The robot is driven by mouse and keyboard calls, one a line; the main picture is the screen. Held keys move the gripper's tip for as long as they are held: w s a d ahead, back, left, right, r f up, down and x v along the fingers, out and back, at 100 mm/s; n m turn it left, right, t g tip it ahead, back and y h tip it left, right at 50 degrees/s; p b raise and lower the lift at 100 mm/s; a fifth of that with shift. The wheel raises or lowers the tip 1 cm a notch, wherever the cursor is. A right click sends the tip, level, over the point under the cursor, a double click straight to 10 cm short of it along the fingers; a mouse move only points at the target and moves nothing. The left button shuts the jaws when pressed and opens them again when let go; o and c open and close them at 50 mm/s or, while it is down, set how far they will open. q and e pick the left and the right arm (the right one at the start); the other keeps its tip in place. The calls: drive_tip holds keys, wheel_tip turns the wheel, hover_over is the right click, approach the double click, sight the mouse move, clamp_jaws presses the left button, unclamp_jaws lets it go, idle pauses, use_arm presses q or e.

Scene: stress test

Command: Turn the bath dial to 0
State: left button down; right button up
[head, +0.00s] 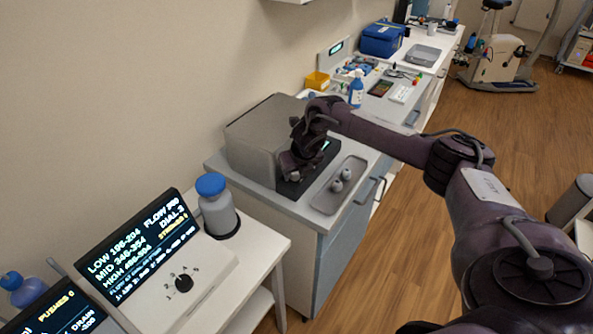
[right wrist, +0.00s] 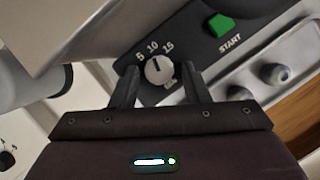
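The bath dial (right wrist: 159,71) is a round pale knob on a dark panel, with 5, 10 and 15 printed around its upper side. Its dark mark points up, close to the 10. A 0 is not visible. My right gripper (right wrist: 163,88) is open, with one finger on each side of the knob and gaps showing between them. In the head view, my right gripper (head: 298,168) is at the front of the grey bath box (head: 262,137) and hides the dial there. My left gripper is not in view.
A green START button (right wrist: 218,25) is beside the dial. A grey tray (head: 327,204) with two small knobbed pieces lies in front of the bath. A display (head: 140,245) and a blue-capped bottle (head: 217,208) stand on the nearer table.

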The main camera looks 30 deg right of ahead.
drive_tip(key=c, duration=0.7)
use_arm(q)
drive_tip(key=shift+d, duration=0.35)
use_arm(e)
drive_tip(key=shift+c, duration=0.2)
drive_tip(key=shift+d+f+n+y+b, duration=0.1)
drive_tip(key=shift+n+y+b, duration=0.2)
drive_tip(key=shift+n+b, duration=0.65)
drive_tip(key=n+y+b, duration=0.1)
drive_tip(key=n+b, duration=0.1)
drive_tip(key=shift+d+b, duration=0.1)
drive_tip(key=shift+b, duration=0.25)
drive_tip(key=shift+w+d+n+y+b, duration=0.1)
drive_tip(key=shift+n+y+b, duration=0.3)
drive_tip(key=shift+n+b, duration=0.55)
use_arm(q)
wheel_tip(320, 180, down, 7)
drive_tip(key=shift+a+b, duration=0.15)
drive_tip(key=shift+b, duration=0.15)
use_arm(e)
drive_tip(key=shift+r+n+g+y, duration=0.15)
drive_tip(key=shift+n+y, duration=0.1)
drive_tip(key=shift+n, duration=0.45)
drive_tip(key=shift+r+n+g+y, duration=0.15)
drive_tip(key=shift+n+y, duration=0.1)
drive_tip(key=shift+n, duration=0.45)
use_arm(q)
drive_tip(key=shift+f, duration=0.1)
use_arm(e)
drive_tip(key=shift+d+f, duration=0.1)
